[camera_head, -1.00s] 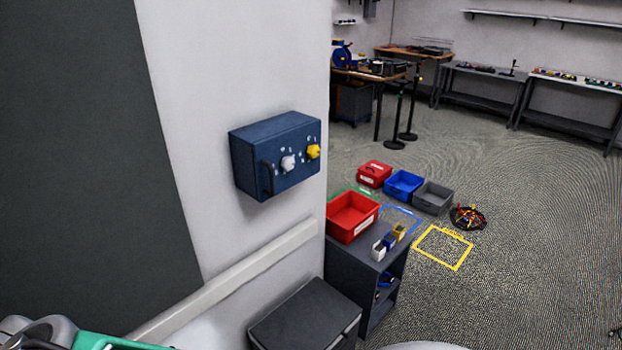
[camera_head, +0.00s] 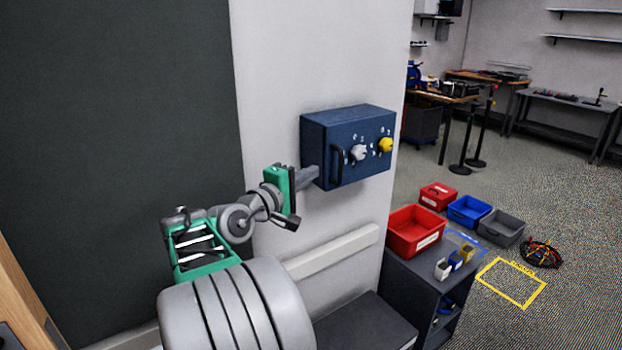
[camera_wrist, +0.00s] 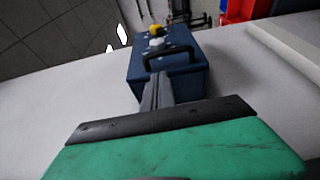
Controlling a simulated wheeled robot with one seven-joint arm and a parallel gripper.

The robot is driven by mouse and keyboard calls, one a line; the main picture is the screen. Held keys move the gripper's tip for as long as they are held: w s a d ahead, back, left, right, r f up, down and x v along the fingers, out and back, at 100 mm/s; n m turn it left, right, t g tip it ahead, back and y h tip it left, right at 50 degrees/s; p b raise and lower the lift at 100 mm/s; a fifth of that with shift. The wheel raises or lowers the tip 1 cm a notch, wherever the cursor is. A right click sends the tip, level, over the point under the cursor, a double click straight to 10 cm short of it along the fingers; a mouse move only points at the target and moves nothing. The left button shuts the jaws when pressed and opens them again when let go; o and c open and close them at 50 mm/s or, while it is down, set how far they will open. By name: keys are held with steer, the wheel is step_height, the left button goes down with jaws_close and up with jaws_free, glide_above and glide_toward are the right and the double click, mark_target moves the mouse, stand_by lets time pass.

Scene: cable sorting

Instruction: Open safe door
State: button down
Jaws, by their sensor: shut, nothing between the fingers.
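The blue safe (camera_head: 325,160) is mounted on the white wall. Its front door (camera_head: 367,163) looks closed and carries a black handle (camera_head: 337,166), a white knob (camera_head: 358,153) and a yellow knob (camera_head: 385,145). My gripper (camera_head: 312,174) is shut and empty, at the safe's left side near the handle. In the wrist view, my gripper's fingers (camera_wrist: 158,82) point at the safe (camera_wrist: 188,85), with their tips just in front of the black handle (camera_wrist: 172,56). I cannot tell whether they touch it. The white knob (camera_wrist: 157,43) and yellow knob (camera_wrist: 155,30) show beyond.
A white rail (camera_head: 330,252) runs along the wall below the safe. A dark cabinet (camera_head: 425,275) with a red bin (camera_head: 402,238) stands lower right. Blue (camera_head: 469,209) and grey (camera_head: 500,230) bins sit on the floor.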

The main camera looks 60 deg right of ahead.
mark_target(326, 164)
steer(key=d, duration=0.2)
steer(key=d+p, duration=0.1)
steer(key=d, duration=0.2)
steer(key=s+d, duration=0.1)
steer(key=d, duration=0.1)
steer(key=shift+d, duration=0.4)
steer(key=shift+w+a, duration=0.1)
